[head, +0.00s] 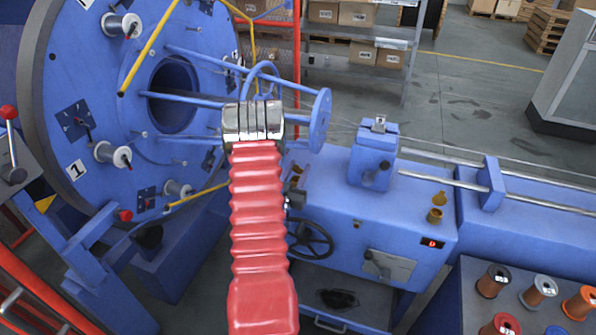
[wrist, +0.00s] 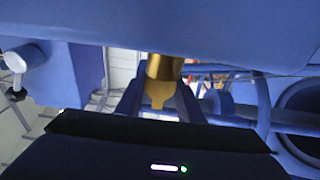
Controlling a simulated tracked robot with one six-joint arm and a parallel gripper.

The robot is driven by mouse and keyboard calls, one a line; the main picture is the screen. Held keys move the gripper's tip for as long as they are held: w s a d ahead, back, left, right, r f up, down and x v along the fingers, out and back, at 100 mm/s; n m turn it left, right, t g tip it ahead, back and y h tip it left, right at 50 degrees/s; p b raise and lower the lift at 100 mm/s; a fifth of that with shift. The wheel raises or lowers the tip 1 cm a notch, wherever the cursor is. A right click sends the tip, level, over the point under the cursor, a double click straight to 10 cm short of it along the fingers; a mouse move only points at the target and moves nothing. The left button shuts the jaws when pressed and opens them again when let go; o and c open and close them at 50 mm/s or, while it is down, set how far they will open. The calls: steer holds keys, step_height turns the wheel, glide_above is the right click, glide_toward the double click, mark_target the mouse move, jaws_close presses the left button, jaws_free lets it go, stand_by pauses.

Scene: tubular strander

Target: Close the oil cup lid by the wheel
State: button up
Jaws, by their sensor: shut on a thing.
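In the wrist view, a brass oil cup (wrist: 165,67) stands against the blue machine surface, which is at the top of the picture. A narrower brass piece, apparently its lid (wrist: 158,100), shows between the dark fingers of my gripper (wrist: 158,92). The fingers are shut on this piece; how far the lid is tilted is hard to tell. In the head view, a small brass part (head: 297,169), likely the same cup, shows just right of my red arm, above the black handwheel (head: 310,238). My arm hides most of the gripper there.
A second brass oil cup (head: 435,215) with a raised lid stands farther right on the blue housing (head: 330,195). The large blue disc (head: 130,110) with rods is at left.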

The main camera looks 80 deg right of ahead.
steer(key=shift+w+r+h, duration=0.15)
steer(key=shift+h, duration=0.25)
steer(key=o, duration=1.1)
steer(key=shift+c, duration=0.2)
steer(key=w+a+f, duration=0.1)
steer(key=a+f, duration=0.1)
steer(key=a, duration=1.1)
steer(key=shift+a+f, duration=0.2)
steer(key=shift+a, duration=0.15)
